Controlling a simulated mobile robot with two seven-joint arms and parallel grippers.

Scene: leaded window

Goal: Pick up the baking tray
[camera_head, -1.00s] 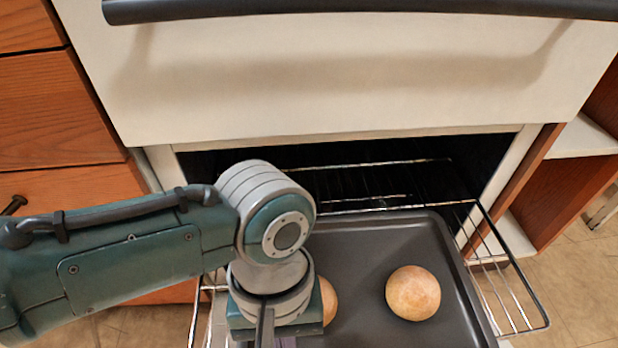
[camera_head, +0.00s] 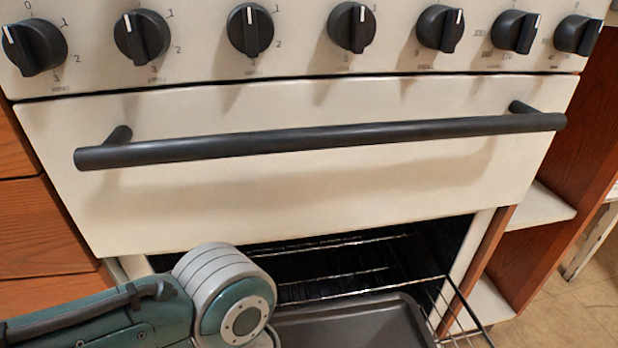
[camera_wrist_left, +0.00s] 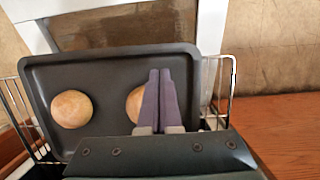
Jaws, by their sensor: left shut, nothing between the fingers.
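The dark grey baking tray (camera_head: 350,322) lies on the pulled-out wire rack at the bottom of the head view; only its far part shows there. In the left wrist view the tray (camera_wrist_left: 100,115) shows more fully, with a round bun (camera_wrist_left: 71,109) on it and a second bun (camera_wrist_left: 134,104) partly hidden behind my fingers. My left gripper (camera_wrist_left: 160,74) is shut and empty, its fingers seen over the tray. I cannot tell whether they touch it. In the head view only my left arm shows, at the lower left. My right gripper is not in view.
The oven front with its long dark handle (camera_head: 320,140) and several knobs (camera_head: 250,30) stands above the dark oven opening. The wire rack (camera_head: 465,310) sticks out around the tray. Wooden drawers (camera_head: 40,235) are at left, open shelves (camera_head: 540,210) at right.

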